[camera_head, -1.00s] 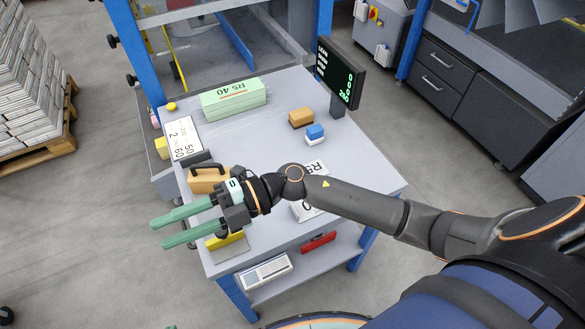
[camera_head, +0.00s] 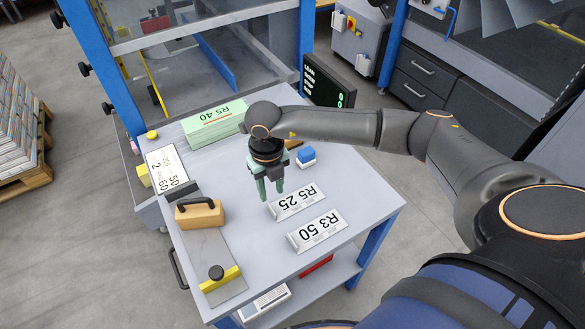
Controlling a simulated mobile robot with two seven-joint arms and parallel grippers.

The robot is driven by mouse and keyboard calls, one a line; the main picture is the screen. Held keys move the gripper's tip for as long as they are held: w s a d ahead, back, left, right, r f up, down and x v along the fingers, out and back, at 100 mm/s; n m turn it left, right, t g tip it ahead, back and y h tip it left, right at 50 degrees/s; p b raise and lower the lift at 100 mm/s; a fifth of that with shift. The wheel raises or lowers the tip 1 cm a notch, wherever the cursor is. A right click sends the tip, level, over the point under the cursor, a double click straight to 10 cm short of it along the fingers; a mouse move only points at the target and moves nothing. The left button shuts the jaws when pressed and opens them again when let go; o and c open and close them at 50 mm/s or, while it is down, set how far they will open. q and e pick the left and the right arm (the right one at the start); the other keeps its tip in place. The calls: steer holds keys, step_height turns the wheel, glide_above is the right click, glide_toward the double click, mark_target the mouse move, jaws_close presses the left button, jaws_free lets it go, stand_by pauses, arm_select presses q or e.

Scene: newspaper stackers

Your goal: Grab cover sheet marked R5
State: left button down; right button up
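The cover sheet marked R5 25 (camera_head: 300,202) lies flat on the table, right of the middle. Another sheet marked R3 50 (camera_head: 318,231) lies in front of it, toward the table's right front edge. My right gripper (camera_head: 270,192) points down with two green fingers parted and nothing between them. Its fingertips are at the left end of the R5 25 sheet in the picture; I cannot tell whether they touch it. My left gripper is out of view.
A green stack marked R5 40 (camera_head: 215,125) stands behind. A blue-and-white block (camera_head: 306,156) and a dark display (camera_head: 326,86) stand at the right. A tan block with a handle (camera_head: 199,214) and a yellow-edged plate (camera_head: 220,280) are at the left front.

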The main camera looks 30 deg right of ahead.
mark_target(271, 207)
steer(key=f, duration=0.6)
steer(key=shift+w+a+f, duration=0.1)
steer(key=shift+a+f, duration=0.2)
steer(key=shift+f, duration=0.05)
jaws_close()
stand_by(0.3)
